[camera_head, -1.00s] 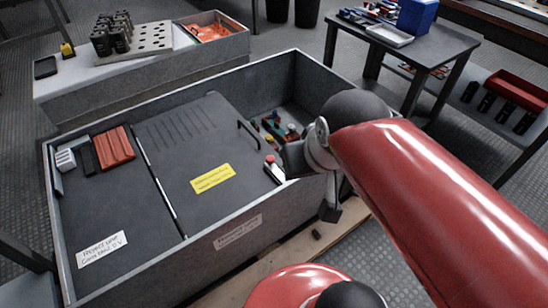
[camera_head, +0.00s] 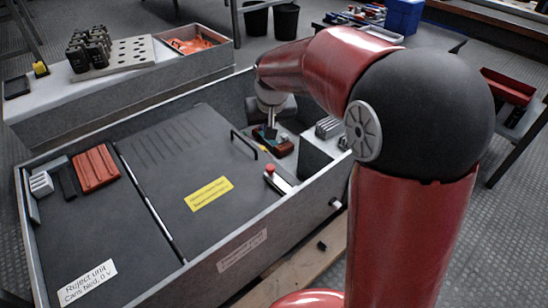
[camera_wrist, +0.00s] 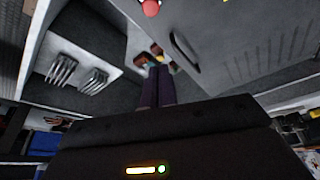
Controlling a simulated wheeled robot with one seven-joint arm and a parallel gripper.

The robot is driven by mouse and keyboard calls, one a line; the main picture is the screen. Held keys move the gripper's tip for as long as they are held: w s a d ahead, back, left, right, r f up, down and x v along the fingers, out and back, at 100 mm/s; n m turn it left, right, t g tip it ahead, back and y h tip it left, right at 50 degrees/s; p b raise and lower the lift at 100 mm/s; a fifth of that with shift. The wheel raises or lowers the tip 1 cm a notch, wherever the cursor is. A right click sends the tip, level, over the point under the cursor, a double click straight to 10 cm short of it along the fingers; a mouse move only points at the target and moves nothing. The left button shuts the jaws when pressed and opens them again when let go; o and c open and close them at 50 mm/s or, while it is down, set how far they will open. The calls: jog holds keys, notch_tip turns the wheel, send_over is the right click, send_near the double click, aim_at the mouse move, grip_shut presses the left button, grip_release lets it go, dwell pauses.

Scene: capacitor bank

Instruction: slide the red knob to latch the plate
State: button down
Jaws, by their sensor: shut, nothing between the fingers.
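The red knob (camera_head: 270,169) sits on a light slide strip (camera_head: 281,181) at the right edge of the dark plate (camera_head: 165,150). The plate lies flat in the grey box, with a yellow label and a black bar handle (camera_head: 244,145). In the wrist view the knob (camera_wrist: 150,7) is at the top edge and the handle (camera_wrist: 184,52) is right of centre. My gripper (camera_head: 270,132) points down over the compartment beyond the handle, apart from the knob. Its fingers (camera_wrist: 157,72) are together and empty, above small coloured parts (camera_wrist: 152,56). My forearm hides part of the box's far wall.
Finned grey blocks (camera_head: 328,127) stand at the compartment's right; they also show in the wrist view (camera_wrist: 62,70). The box's front wall (camera_head: 240,245) rises beside the knob. A red ribbed block (camera_head: 95,167) lies on the left panel. The plate's top is clear.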

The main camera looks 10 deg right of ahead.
aim_at(277, 176)
jog(key=shift+f, duration=0.1)
jog(key=b+x, duration=0.1)
jog(key=x, duration=0.8)
jog(key=shift+f+b, duration=0.2)
jog(key=shift+b, duration=0.1)
jog(key=s, duration=0.1)
jog(key=s+f, duration=0.1)
jog(key=shift+s+d, duration=0.1)
jog(key=shift+s, duration=0.7)
jog(key=shift+d, duration=0.1)
jog(key=shift+s+d+b, duration=0.3)
jog(key=shift+s+d, duration=0.15)
jog(key=shift+s, duration=0.25)
jog(key=shift+s+d+b, duration=0.25)
jog(key=shift+s+d, duration=0.2)
jog(key=shift+s, duration=0.25)
jog(key=shift+r, duration=0.1)
